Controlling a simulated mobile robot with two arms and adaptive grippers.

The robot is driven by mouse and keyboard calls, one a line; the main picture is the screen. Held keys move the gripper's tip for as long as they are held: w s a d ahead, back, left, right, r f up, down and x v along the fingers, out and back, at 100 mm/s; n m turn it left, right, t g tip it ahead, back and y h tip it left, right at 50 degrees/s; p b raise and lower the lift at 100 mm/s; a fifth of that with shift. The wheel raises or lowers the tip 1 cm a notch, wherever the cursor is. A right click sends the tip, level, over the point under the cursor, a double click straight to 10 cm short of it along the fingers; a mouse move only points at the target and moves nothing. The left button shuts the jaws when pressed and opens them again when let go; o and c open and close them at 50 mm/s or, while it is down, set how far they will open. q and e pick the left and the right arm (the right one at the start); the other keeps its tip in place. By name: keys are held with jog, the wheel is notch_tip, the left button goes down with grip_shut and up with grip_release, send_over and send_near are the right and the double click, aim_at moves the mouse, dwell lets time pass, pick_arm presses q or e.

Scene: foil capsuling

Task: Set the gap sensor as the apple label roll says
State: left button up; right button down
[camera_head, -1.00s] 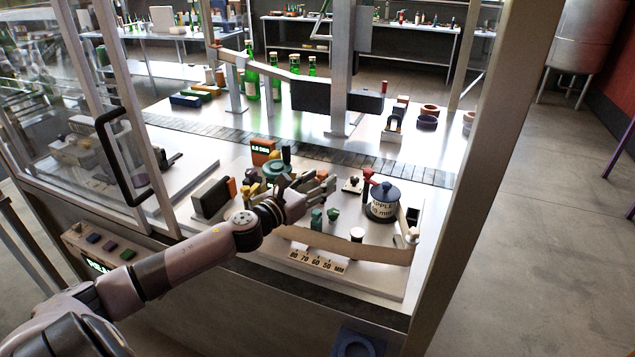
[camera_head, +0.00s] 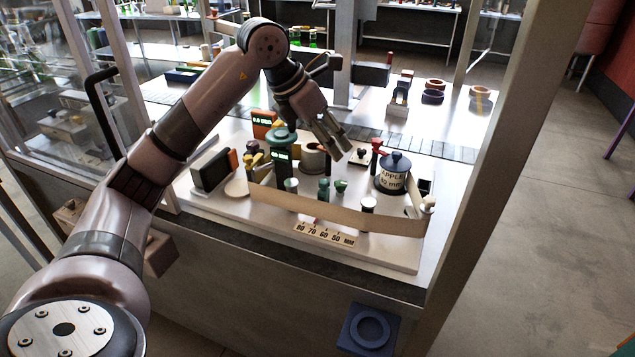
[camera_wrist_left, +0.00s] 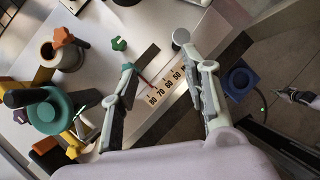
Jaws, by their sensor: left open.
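The apple label roll (camera_head: 393,177) is dark blue with a white printed face at the right of the machine plate. It reads "APPLE" and a value in mm whose first digit is unclear. A beige label band (camera_head: 335,211) runs along the front. The scale (camera_head: 325,235), marked 80, 70, 60, 50 MM, lies before it; in the left wrist view the scale (camera_wrist_left: 166,87) has a thin red pointer near 80 and 70. I cannot tell which part is the gap sensor. My left gripper (camera_head: 339,146) is open and empty above the plate. What may be my right gripper (camera_wrist_left: 298,97) shows at the wrist view's right edge.
A teal-topped post (camera_head: 283,138) and an orange-framed display (camera_head: 263,120) stand left of my gripper. Small green knobs (camera_head: 341,186) and a white-capped post (camera_head: 368,203) crowd the plate. A metal frame post (camera_head: 492,160) bounds the right side. A blue holder (camera_head: 367,328) sits low in front.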

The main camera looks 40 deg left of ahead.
aim_at(322, 181)
pick_arm(q)
jog(key=s+a+r+n+y, duration=0.2)
jog(key=a+n+y, duration=0.1)
jog(key=a, duration=0.2)
jog(key=p+x, duration=0.1)
jog(key=x, duration=0.4)
jog(key=p+x, duration=0.1)
jog(key=x, duration=0.5)
jog(key=p+x, duration=0.1)
jog(key=x, duration=0.5)
jog(key=shift+s+f, duration=0.3)
jog(key=shift+f, duration=0.05)
jog(key=shift+c, duration=0.5)
grip_shut()
